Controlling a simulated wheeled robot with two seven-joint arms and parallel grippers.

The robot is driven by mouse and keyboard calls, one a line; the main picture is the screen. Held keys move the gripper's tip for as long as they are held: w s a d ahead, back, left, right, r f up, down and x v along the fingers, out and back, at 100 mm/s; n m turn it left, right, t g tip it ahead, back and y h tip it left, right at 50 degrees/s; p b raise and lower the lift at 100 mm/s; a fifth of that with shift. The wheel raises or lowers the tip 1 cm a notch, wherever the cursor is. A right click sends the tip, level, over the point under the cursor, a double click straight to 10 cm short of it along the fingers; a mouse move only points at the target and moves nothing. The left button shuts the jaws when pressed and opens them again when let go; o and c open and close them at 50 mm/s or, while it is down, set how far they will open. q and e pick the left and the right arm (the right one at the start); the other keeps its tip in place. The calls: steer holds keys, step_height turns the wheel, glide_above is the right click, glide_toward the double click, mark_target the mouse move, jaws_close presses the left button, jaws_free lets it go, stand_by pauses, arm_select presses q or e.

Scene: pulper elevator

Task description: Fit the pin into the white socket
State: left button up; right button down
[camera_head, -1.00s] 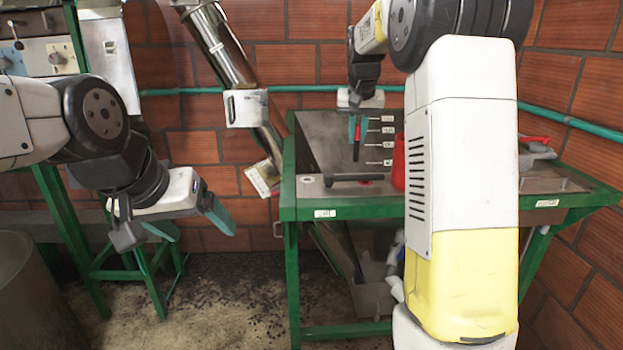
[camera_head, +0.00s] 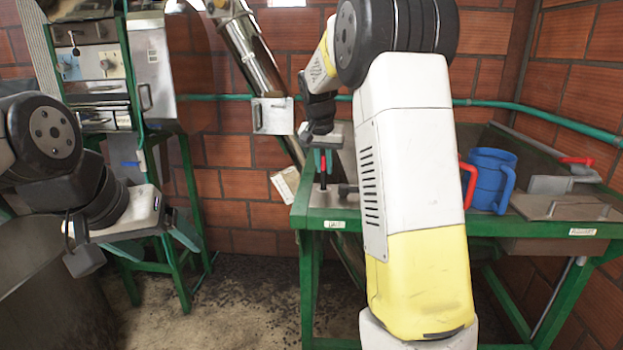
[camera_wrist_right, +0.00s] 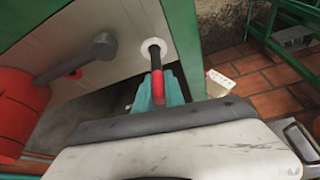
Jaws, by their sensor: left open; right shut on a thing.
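The pin, with a red grip and black shaft, hangs upright from my right gripper (camera_head: 322,158) over the left corner of the green table. The right wrist view shows the teal fingers (camera_wrist_right: 158,92) shut on the pin (camera_wrist_right: 157,65). Its black tip overlaps the hole of the white socket (camera_wrist_right: 154,47), a round ring in the grey plate. I cannot tell how deep the tip sits, or whether it is in the hole. The socket is not clear in the head view. My left gripper (camera_head: 156,245) is open and empty, left of the table.
A dark lever (camera_wrist_right: 88,57) lies on the plate beside the socket. A blue mug (camera_head: 490,180) and a partly hidden red mug (camera_head: 467,185) stand on the green table (camera_head: 400,228). A slanted metal pipe (camera_head: 250,50) rises behind.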

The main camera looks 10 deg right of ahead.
mark_target(324, 170)
steer(key=shift+f, duration=1.75)
steer(key=shift+f, duration=0.1)
steer(key=c, duration=1.4)
jaws_free()
steer(key=v, duration=1.2)
steer(key=s+a+f+n+t+y, duration=0.1)
steer(key=s+f+n+y, duration=0.1)
steer(key=s, duration=1.3)
steer(key=s+a+f+n+t+y, duration=0.1)
steer(key=s+a+f+n+y, duration=0.1)
steer(key=s, duration=1.3)
steer(key=shift+f+n, duration=0.35)
steer(key=shift+n, duration=0.45)
